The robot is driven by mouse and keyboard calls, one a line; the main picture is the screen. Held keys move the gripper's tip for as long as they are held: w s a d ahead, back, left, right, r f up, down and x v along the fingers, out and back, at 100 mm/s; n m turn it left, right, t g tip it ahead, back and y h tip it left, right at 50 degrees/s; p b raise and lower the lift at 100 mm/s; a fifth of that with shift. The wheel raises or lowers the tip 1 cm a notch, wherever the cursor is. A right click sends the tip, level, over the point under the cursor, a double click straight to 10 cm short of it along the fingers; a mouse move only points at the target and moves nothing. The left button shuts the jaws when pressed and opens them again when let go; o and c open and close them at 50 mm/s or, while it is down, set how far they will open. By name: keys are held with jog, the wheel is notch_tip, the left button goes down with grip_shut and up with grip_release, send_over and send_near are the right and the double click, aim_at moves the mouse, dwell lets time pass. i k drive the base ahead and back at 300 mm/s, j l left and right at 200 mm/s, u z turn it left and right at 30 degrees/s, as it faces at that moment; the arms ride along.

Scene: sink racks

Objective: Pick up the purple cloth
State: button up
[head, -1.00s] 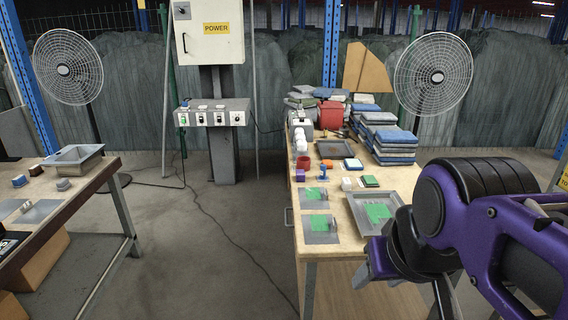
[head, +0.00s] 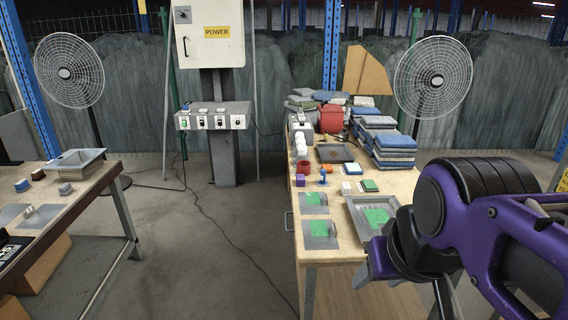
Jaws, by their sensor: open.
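I cannot make out a clearly purple cloth. Stacks of folded cloth-like pads, blue and grey, stand at the back right of the right-hand workbench (head: 312,252); the nearest is this stack (head: 395,150). A small blue-violet block (head: 301,180) lies near the bench's left edge, too small to identify. My purple and black arm fills the lower right, in front of the bench's right side. My gripper's fingertips do not show, and the arm hides part of the bench.
A grey tray (head: 352,213) with a green patch and two grey plates (head: 313,200) lie at the bench's front. A red bin (head: 330,118) stands at the back. Another table (head: 88,192) is at left, with open floor between. A fan (head: 433,76) stands behind the bench.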

aim_at(301, 180)
jog(key=i+j+u, duration=0.35)
jog(key=j, duration=0.25)
jog(key=i+j+u, duration=0.3)
jog(key=i+j, duration=0.4)
jog(key=i, duration=0.35)
jog(key=i+j, duration=0.2)
jog(key=i, duration=0.3)
jog(key=i+z, duration=0.4)
jog(key=i+j+z, duration=0.2)
jog(key=i+z, duration=0.15)
jog(key=i, duration=0.2)
jog(key=i+j+z, duration=0.1)
jog(key=i+z, duration=0.35)
jog(key=i+j+z, duration=0.15)
jog(key=i+z, duration=0.15)
jog(key=z, duration=0.2)
